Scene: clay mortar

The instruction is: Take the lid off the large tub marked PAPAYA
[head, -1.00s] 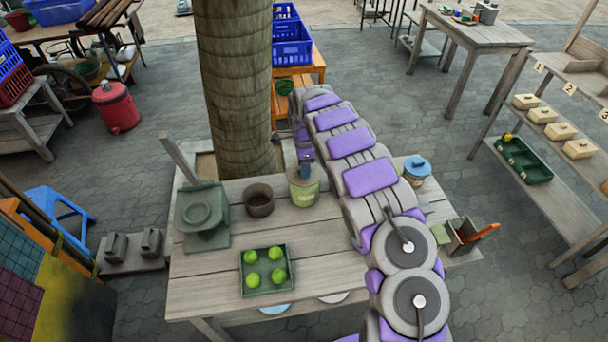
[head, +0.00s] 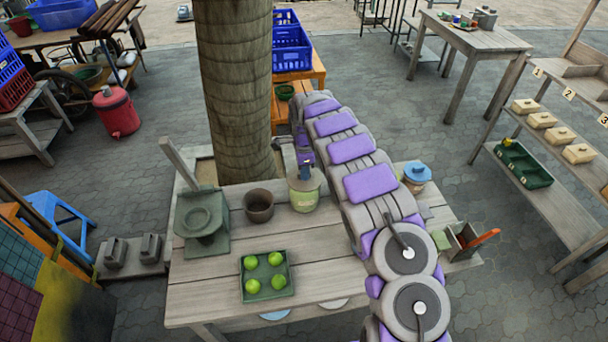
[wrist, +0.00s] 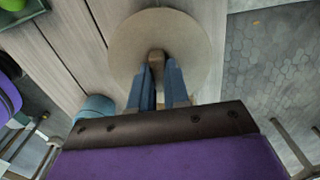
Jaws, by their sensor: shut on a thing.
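The large tub (head: 305,198), pale green with a lighter label, stands at the back of the wooden table, right of a brown bowl. Its lettering is too small to read. Its round beige lid (head: 312,180) is on top; the wrist view shows the lid (wrist: 185,35) from above, with a brown knob (wrist: 156,56) in its middle. My gripper (head: 304,167) is over the lid. In the wrist view the blue fingers of my gripper (wrist: 159,70) are shut on the knob from both sides. I cannot tell whether the lid is clear of the rim.
A brown bowl (head: 259,206) stands left of the tub. A green stand (head: 202,222) is farther left. A green tray (head: 267,290) of green fruit is in front. A smaller blue-lidded tub (head: 416,178) stands right of my arm. A tree trunk (head: 236,90) rises behind the table.

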